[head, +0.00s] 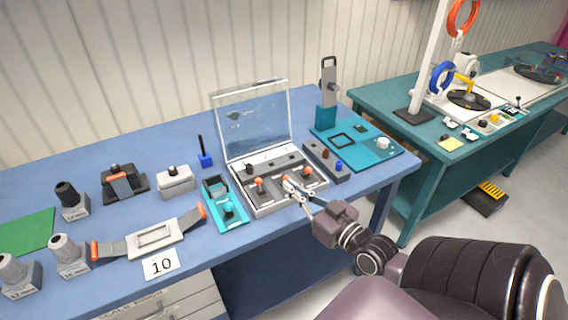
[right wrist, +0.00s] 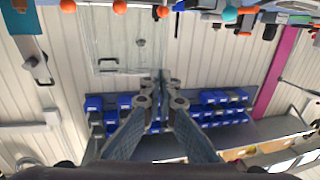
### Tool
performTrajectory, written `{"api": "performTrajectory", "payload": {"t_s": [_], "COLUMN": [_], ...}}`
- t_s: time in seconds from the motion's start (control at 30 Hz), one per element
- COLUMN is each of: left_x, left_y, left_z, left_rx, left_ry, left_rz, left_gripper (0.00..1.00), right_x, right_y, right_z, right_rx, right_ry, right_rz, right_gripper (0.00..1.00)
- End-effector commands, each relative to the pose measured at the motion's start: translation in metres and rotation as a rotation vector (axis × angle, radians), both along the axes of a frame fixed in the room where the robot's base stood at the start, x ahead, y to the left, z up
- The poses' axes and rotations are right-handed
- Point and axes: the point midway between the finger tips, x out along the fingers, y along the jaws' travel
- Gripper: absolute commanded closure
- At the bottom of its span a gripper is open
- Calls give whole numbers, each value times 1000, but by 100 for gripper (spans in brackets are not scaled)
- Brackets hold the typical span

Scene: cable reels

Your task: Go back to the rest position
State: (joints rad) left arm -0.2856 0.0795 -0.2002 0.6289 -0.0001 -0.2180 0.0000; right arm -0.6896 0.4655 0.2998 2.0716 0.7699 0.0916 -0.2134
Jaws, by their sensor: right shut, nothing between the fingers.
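My right gripper (head: 291,186) reaches in from the lower right in the head view, with its fingertips over the front edge of the white box (head: 256,204) with the raised clear lid. Its fingers are shut and empty. In the right wrist view the closed fingertips (right wrist: 161,82) point ahead, apart from any object. Whether the fingertips touch the box cannot be told in the head view. My left gripper is not in view.
The blue table (head: 120,155) also holds a teal tray (head: 226,207), a teal plate (head: 378,158) with an upright grey piece, a card marked 10 (head: 160,264) and several small devices at left. A green table (head: 385,115) with a white post and reels stands at right.

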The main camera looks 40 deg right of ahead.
Motion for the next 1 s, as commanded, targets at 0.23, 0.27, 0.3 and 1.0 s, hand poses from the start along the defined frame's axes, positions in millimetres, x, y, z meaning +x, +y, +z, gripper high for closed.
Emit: {"api": "performTrajectory", "payload": {"t_s": [0.23, 0.27, 0.3, 1.0], "left_x": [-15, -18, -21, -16], "left_y": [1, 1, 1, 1], "left_z": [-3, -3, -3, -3], "left_rx": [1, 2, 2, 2], "left_ry": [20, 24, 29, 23], "left_rz": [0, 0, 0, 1], "left_gripper": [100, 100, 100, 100], "right_x": [-10, -10, -10, -11], "right_y": [0, 0, 0, 38], "right_z": [7, 7, 8, -24], "right_rx": [-1, -1, -1, 5], "right_ry": [0, 0, 0, 128], "right_rz": [0, 0, 0, 63], "right_gripper": [100, 100, 100, 100]}}
